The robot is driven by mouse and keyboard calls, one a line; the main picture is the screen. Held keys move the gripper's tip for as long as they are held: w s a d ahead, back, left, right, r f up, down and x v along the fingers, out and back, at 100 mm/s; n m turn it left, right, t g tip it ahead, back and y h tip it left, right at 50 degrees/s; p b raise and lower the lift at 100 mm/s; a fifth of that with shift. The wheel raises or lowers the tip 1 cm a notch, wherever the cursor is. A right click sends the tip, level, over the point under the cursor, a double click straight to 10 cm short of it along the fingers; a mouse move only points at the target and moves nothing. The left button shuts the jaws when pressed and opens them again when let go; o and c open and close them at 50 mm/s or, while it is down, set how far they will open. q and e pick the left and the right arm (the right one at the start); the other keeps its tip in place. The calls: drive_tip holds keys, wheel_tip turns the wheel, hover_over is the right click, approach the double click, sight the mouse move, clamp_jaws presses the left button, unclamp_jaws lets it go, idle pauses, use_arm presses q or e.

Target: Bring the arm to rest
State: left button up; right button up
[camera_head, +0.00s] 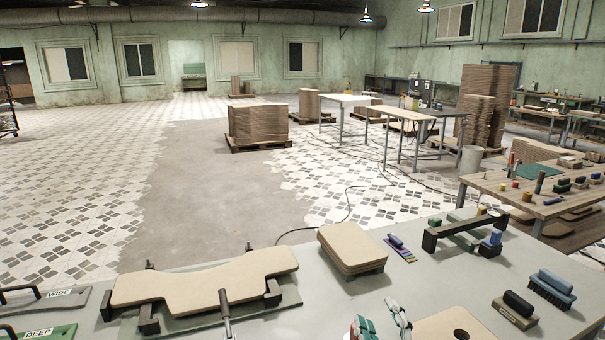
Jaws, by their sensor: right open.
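My right gripper (381,322) shows at the bottom edge of the head view, right of centre. Its two teal and white fingers stand apart over the grey table, with no object visible between them. The rest of my right arm is out of frame. My left gripper is not in view. A stack of curved tan boards (350,245) lies on the table beyond the gripper. One long curved board (205,277) rests on a dark clamp fixture at the left. Part of another tan board with a dark hole (440,328) lies right of the gripper.
The grey worktable (335,293) also holds a dark bracket tool (440,236), a block (516,308) and a blue brush (552,287) at the right. Templates marked WIDE (58,294) and DEEP (40,332) lie at the left. A cluttered wooden bench (520,200) stands beyond.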

drive_tip(key=s+d+f+m+g+h, duration=0.25)
drive_tip(key=s+f+g, duration=0.2)
drive_tip(key=f, duration=0.35)
drive_tip(key=s+d+f+m+g+h, duration=0.1)
drive_tip(key=s+d+f+m+g, duration=0.3)
drive_tip(key=f, duration=0.4)
drive_tip(key=s+f+m+g+y, duration=0.1)
drive_tip(key=s+f+g, duration=0.25)
drive_tip(key=s, duration=0.45)
drive_tip(key=s+f+m+g, duration=0.25)
drive_tip(key=s+f, duration=0.25)
drive_tip(key=s, duration=0.4)
wheel_tip(320, 180, down, 25)
drive_tip(key=s+n+g, duration=0.1)
drive_tip(key=g, duration=0.1)
drive_tip(key=s+d+f+g, duration=0.1)
drive_tip(key=s+d+f, duration=0.2)
drive_tip(key=s+f, duration=1.4)
drive_tip(key=shift+d, duration=0.15)
